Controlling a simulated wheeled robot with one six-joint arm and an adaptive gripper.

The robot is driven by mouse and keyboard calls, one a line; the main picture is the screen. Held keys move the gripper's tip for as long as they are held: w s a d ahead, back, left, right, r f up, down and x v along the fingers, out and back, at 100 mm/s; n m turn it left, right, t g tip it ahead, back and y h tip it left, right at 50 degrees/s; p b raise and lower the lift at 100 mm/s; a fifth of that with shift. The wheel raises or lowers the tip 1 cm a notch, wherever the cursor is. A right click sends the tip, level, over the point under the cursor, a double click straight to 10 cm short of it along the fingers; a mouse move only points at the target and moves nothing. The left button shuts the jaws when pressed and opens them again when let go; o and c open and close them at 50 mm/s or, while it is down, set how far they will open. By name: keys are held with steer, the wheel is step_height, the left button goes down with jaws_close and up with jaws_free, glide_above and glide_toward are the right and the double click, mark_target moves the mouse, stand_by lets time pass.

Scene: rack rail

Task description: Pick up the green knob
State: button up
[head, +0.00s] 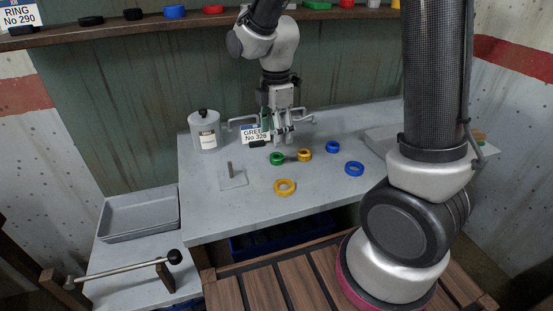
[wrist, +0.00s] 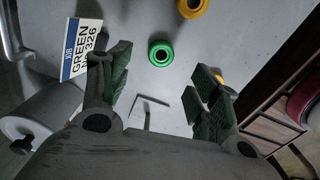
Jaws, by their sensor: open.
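A green ring-shaped piece with a dark centre, the only candidate I see for the green knob (head: 271,159), lies on the grey worktop. It also shows in the wrist view (wrist: 152,54), ahead of and roughly between my fingertips. My gripper (head: 284,138) points down above the worktop, behind the green piece in the head view. In the wrist view my gripper (wrist: 160,70) has its green-padded fingers wide apart with nothing between them. The green piece appears apart from both fingers. The gap between it and the fingertips is hard to judge.
A yellow ring (head: 305,155) lies close right of the green piece. Another yellow ring (head: 277,188) and blue rings (head: 332,147) lie nearby. A peg on a plate (head: 231,171), a white bottle (head: 204,132) and a "GREEN No 326" card (head: 255,133) stand left. Grey trays (head: 140,235) sit lower left.

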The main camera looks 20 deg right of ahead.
mark_target(277, 153)
step_height(277, 153, down, 8)
steer(key=shift+d+r, duration=0.1)
steer(key=c, duration=1.1)
